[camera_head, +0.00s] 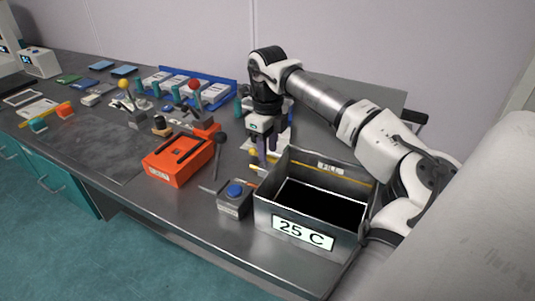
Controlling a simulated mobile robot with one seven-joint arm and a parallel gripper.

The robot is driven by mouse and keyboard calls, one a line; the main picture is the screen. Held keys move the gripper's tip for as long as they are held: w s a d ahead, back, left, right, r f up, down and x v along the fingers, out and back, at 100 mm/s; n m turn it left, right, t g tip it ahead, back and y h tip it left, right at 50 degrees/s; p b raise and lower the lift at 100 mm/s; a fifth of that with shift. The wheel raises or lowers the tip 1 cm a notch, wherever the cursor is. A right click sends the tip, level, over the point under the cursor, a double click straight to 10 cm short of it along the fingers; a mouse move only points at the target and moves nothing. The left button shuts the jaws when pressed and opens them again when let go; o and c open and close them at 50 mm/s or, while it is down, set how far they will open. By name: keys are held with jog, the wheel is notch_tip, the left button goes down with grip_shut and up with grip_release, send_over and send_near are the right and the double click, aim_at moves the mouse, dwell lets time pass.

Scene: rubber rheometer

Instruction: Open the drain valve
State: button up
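A grey metal bath (262,215) with a "25 C" display on its front and a "FILL" label inside its back wall stands at the right of the bench. Its inside is dark. A small yellow part (254,168), possibly the drain valve's handle, shows at the bath's left side; its exact form and position are too small to tell. My gripper (268,160) points down just behind the bath's back left corner, close to the yellow part. Whether it touches anything is unclear, and the gap between its fingers is hard to make out.
A grey box with a blue button (235,190) stands at the bath's front left. An orange block (178,160), a dark-knobbed lever (219,138), and red- and yellow-knobbed levers stand farther left. A blue rack (228,92) lies behind.

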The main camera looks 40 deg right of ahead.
jog(key=shift+f, duration=1.65)
grip_shut()
